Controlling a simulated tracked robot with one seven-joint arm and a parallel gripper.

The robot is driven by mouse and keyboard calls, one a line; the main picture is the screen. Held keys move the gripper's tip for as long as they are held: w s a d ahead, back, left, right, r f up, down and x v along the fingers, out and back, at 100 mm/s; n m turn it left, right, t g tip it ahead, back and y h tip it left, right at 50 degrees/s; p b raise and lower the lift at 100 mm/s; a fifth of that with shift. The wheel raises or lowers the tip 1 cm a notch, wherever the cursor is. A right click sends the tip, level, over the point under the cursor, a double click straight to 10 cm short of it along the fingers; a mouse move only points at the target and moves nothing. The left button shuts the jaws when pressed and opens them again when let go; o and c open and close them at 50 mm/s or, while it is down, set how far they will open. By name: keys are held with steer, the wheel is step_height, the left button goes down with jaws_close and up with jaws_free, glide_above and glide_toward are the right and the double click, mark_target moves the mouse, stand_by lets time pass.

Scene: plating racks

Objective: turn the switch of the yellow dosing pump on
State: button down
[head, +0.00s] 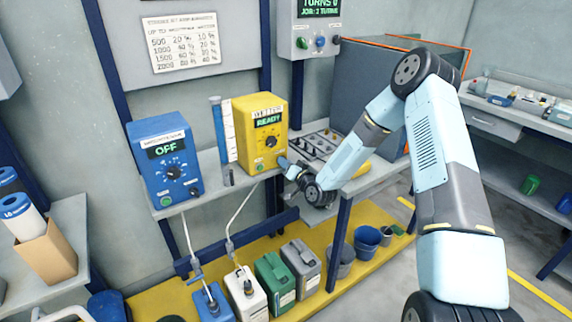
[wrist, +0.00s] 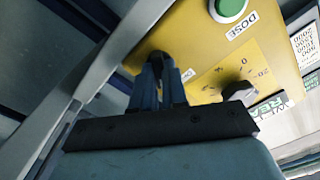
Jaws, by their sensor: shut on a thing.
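The yellow dosing pump (head: 247,118) stands on the bench shelf, and its display reads READY. In the wrist view its yellow front panel (wrist: 205,45) shows a green DOSE button (wrist: 230,8) and a black dial knob (wrist: 238,92) with a number scale. My gripper (head: 284,163) is at the lower right of the pump's front. In the wrist view my gripper's fingers (wrist: 158,80) are close together at a dark switch (wrist: 155,57) on the panel, shut on it. The fingers hide most of the switch, so its position is not clear.
A blue pump (head: 165,160) reading OFF stands to the left, with a blue-and-white column (head: 222,130) between the pumps. A parts rack (head: 315,147) lies to the right of my gripper. Several jugs and buckets stand on the yellow tray (head: 150,303) below.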

steer(key=shift+w+d, duration=0.2)
steer(key=shift+d, duration=0.1)
steer(key=c, duration=1.4)
jaws_free()
steer(key=shift+c, duration=0.2)
steer(key=shift+o, duration=1.4)
steer(key=shift+s+a, duration=0.1)
steer(key=shift+a, duration=0.05)
steer(key=v, duration=1.3)
steer(key=shift+s+d, duration=0.3)
